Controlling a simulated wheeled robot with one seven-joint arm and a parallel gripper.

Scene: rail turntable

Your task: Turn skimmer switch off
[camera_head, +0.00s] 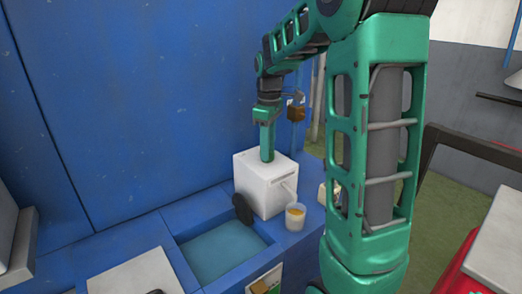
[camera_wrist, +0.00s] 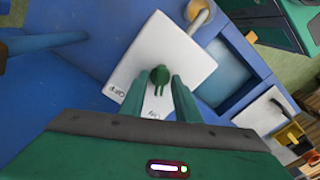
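The skimmer is a white box (camera_head: 262,187) on a blue ledge, with a spout at its side. In the wrist view its white top (camera_wrist: 165,50) carries a small dark green switch (camera_wrist: 160,75), whose narrow end points toward the bottom of the picture. Two small dark letterings sit on the box's edge, one at the left corner and one below the switch. My gripper (camera_wrist: 159,84) is open, its two fingers on either side of the switch with gaps showing. In the head view my gripper (camera_head: 267,156) points down at the box top and hides the switch.
A cup (camera_head: 295,216) with orange-brown content stands under the spout. A water-filled basin (camera_head: 220,255) with a dark disc (camera_head: 243,209) at its edge lies in front. A blue wall (camera_head: 130,100) rises close behind the box.

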